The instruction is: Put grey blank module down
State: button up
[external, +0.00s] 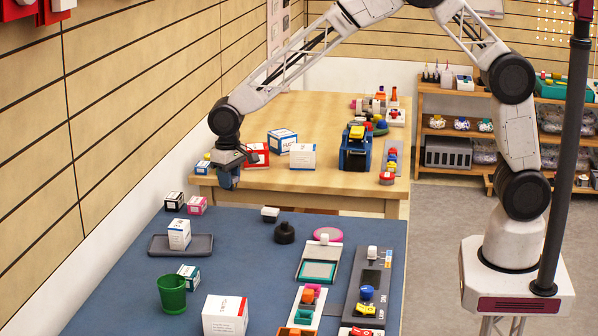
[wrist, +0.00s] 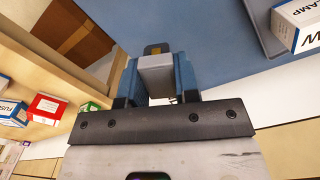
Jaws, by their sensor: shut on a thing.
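My gripper (external: 229,182) hangs at the far end of the blue table, near the gap before the wooden table. In the wrist view its blue fingers (wrist: 158,82) are shut on the grey blank module (wrist: 156,76), a pale grey block with a darker end bearing a yellowish mark. The module is held between the fingers with blue tabletop and the table edge behind it. In the external view I cannot make the module out at the gripper.
The blue table (external: 235,250) has free room near its far edge. A grey tray (external: 158,247) bears a white box (external: 179,234). A black knob (external: 284,233) and a white-topped block (external: 270,213) stand nearby. Boxes (external: 282,141) stand on the wooden table (external: 330,182).

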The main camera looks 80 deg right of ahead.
jog(key=shift+w+d+r, duration=0.1)
jog(key=shift+w+d, duration=0.2)
jog(key=shift+d, duration=0.3)
jog(key=shift+w+d, duration=0.25)
jog(key=shift+d, duration=0.3)
send_over(230, 218)
jog(key=shift+a+f, duration=0.1)
jog(key=shift+f, duration=3)
jog(key=shift+f, duration=1.9)
jog(key=shift+f, duration=0.15)
jog(key=o, duration=0.9)
